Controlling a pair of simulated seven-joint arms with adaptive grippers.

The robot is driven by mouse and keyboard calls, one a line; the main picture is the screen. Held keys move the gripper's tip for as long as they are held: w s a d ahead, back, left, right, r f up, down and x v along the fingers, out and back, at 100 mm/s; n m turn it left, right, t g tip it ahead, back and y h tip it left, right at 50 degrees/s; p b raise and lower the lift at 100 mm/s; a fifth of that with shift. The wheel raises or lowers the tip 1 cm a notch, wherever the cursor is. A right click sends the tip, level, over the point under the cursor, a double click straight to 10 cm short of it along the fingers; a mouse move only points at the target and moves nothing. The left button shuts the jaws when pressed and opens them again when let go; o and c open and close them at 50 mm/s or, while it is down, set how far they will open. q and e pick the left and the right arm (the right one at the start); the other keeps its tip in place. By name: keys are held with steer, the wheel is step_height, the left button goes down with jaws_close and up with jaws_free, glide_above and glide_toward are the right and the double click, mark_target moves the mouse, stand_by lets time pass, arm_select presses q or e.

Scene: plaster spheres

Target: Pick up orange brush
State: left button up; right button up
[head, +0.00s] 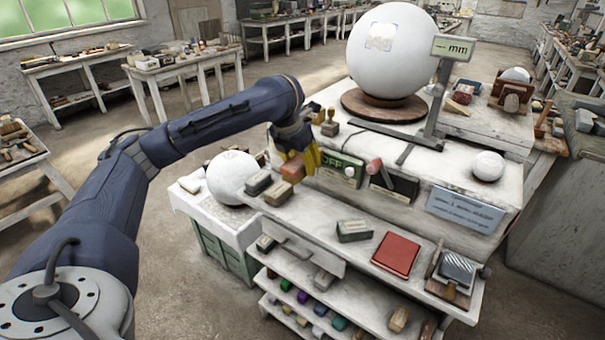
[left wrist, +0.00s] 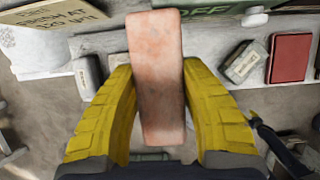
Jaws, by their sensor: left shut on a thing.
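My left gripper (head: 299,165) has yellow fingers and is shut on an orange-brown block, the orange brush (head: 292,171). Bristles cannot be made out.
Grey blocks (head: 278,193) lie on the white shelf close to the gripper, with another block (head: 354,230) and a red book (head: 396,253) farther right. A white sphere (head: 233,177) stands left of it. A large sphere (head: 391,52) rests on a round base behind.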

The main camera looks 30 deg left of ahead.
arm_select(q)
steer(key=shift+r, duration=3)
